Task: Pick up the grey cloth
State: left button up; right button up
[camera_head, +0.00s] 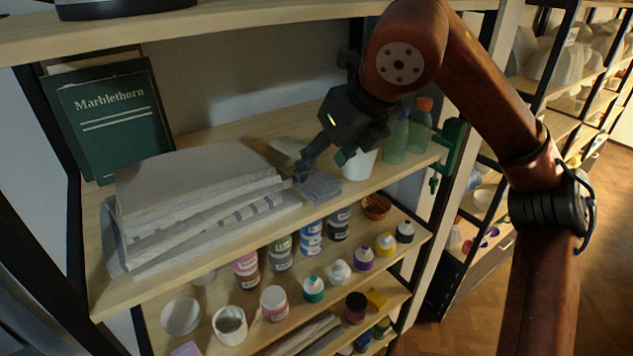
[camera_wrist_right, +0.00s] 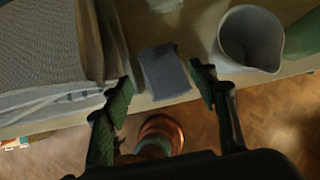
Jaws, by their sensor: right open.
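The grey cloth (camera_head: 319,187) is a small folded blue-grey square on the upper shelf, near its front edge. In the right wrist view the cloth (camera_wrist_right: 163,72) lies beyond and between the two fingertips, apart from both. My right gripper (camera_head: 322,166) is above the cloth, pointing down at it. In the right wrist view the right gripper (camera_wrist_right: 160,92) is open with green pads and nothing between them. My left gripper is not in view.
A green book (camera_head: 110,115) leans at the back left. Paint jars (camera_head: 310,238) fill the shelf below.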

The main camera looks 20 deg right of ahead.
aim_at(316, 179)
jog(key=p+x, duration=0.1)
jog(key=x, duration=0.3)
jog(key=shift+s+d+f, duration=0.1)
jog(key=shift+f, duration=0.35)
jog(key=c, duration=0.6)
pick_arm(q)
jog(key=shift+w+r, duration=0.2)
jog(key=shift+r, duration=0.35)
pick_arm(e)
jog(key=c, duration=0.3)
